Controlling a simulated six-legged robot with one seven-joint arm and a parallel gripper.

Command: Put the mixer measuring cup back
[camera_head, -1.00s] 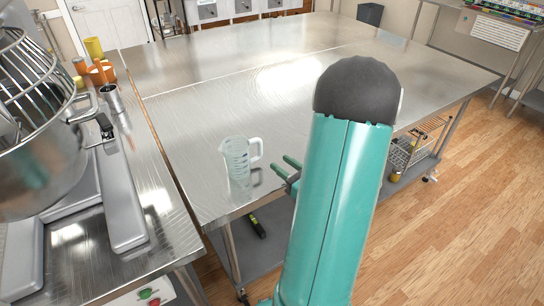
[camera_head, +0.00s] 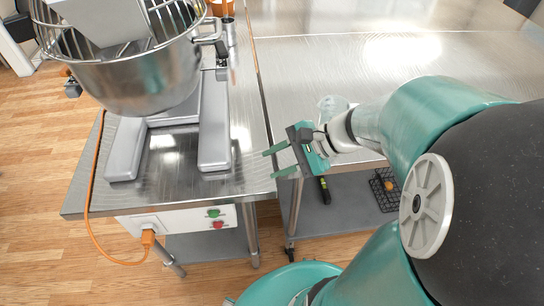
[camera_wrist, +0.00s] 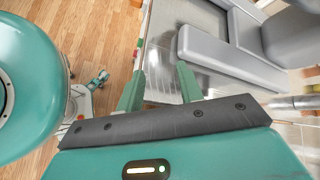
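The clear measuring cup (camera_head: 331,103) stands on the steel table in the head view, just behind my wrist, which hides its lower part. My gripper (camera_head: 275,161) is open and empty, pointing left over the front corner of the mixer's table. In the wrist view its two green fingers (camera_wrist: 160,88) are apart with nothing between them. The large mixer (camera_head: 150,80), with its steel bowl and wire guard, stands to the left of my gripper on grey base legs. Its grey base (camera_wrist: 235,62) also shows in the wrist view.
The mixer's table (camera_head: 185,190) has a control box with green and red buttons (camera_head: 214,219) and an orange cable (camera_head: 92,215) at its front. A narrow gap separates it from the steel table (camera_head: 300,60). A black wire basket (camera_head: 384,190) sits on the lower shelf.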

